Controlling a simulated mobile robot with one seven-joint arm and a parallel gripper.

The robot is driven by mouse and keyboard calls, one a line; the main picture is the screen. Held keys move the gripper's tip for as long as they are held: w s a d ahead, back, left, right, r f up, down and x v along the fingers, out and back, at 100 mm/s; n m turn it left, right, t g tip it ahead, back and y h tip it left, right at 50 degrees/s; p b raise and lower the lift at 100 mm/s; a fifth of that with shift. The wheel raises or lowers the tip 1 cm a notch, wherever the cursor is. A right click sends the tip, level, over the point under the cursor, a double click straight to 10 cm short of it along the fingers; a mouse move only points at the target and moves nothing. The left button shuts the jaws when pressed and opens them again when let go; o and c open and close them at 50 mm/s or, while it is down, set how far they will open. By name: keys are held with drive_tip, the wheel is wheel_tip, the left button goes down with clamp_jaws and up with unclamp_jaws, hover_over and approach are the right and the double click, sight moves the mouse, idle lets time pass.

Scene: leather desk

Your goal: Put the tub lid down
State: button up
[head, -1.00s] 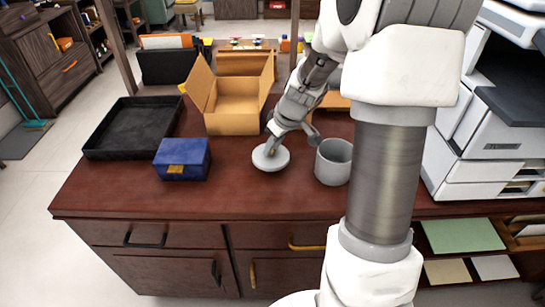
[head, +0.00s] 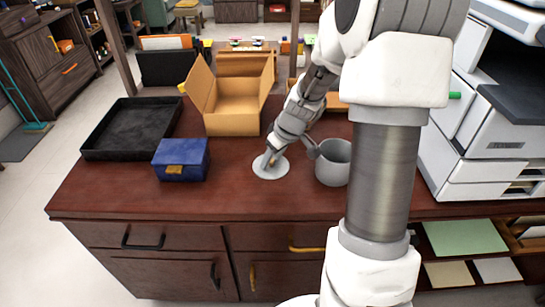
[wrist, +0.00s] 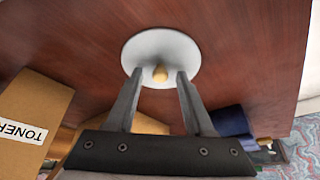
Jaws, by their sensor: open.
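The tub lid (head: 283,168) is a pale grey disc lying flat on the desk, left of the grey tub. My gripper (wrist: 159,78) is open, with one finger on each side of the knob and a gap showing on both sides. In the head view my gripper (head: 270,160) reaches down over the lid and hides part of it. The grey tub (head: 333,170) stands upright with its top open, close to my wrist.
A blue box (head: 181,160) with a tan clasp sits left of the lid. Behind are an open cardboard box (head: 232,120) and a black tray (head: 93,150). A white printer (head: 480,150) stands at the right. The desk (head: 240,198) is bare in front of the lid.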

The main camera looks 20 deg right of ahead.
drive_tip(key=shift+r, duration=0.1)
drive_tip(key=shift+r+p, duration=0.3)
drive_tip(key=shift+p, duration=0.05)
drive_tip(key=p+v, duration=0.2)
drive_tip(key=v, duration=0.9)
drive_tip(key=shift+s+r, duration=0.2)
drive_tip(key=shift+r, duration=0.05)
